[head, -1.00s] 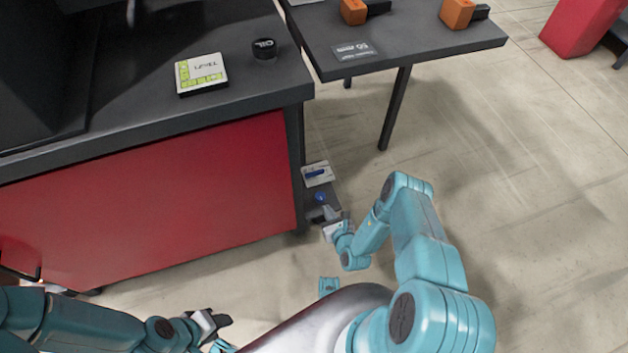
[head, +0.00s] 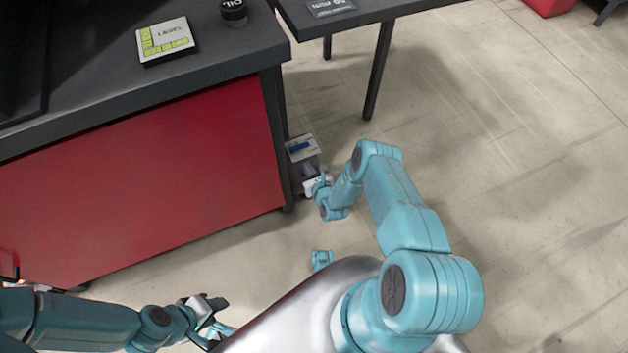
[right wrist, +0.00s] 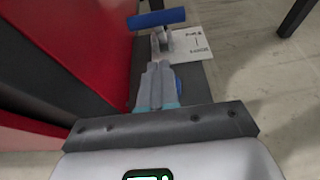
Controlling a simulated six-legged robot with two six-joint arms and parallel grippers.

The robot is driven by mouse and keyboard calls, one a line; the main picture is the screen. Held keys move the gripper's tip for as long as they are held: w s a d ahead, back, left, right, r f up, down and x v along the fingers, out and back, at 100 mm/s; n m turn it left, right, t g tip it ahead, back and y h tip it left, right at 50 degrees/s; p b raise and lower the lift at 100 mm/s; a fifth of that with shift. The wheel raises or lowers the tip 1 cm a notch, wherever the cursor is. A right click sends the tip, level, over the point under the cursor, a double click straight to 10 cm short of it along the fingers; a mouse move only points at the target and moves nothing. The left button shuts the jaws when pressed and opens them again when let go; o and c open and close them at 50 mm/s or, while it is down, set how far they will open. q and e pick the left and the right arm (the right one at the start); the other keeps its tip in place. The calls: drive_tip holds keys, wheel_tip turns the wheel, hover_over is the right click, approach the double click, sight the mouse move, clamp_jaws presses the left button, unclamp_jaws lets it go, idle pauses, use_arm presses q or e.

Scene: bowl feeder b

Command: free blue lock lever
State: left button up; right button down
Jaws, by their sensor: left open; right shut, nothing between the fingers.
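The blue lock lever (head: 299,146) shows in the head view low beside the red cabinet's right end, at a white plate. In the right wrist view its blue handle (right wrist: 157,18) lies roughly crosswise on a grey bracket (right wrist: 163,40), with the white printed plate (right wrist: 190,45) behind. My right gripper (right wrist: 157,68) is shut and empty, its fingertips pointing at the lever just short of the handle; I cannot tell whether they touch the bracket. It also shows in the head view (head: 320,178). A blue part (right wrist: 178,85) is partly hidden behind the fingers. My left gripper (head: 218,304) is open and empty, away from the lever.
The red cabinet (head: 150,180) with a dark top stands left of the lever. A level box (head: 165,40) and a black round container (head: 233,11) sit on top. A dark table's leg (head: 378,75) stands beyond the lever.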

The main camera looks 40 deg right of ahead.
drive_tip(key=shift+w+d+r+b, duration=0.1)
drive_tip(key=shift+w+d+r, duration=0.1)
drive_tip(key=shift+w, duration=0.55)
drive_tip(key=shift+w+d+r+b, duration=0.15)
drive_tip(key=shift+w+r, duration=0.1)
drive_tip(key=shift+w, duration=0.5)
drive_tip(key=shift+w+d+r+b, duration=0.1)
drive_tip(key=shift+w+d+r, duration=0.1)
drive_tip(key=shift+w, duration=0.55)
drive_tip(key=shift+d, duration=0.1)
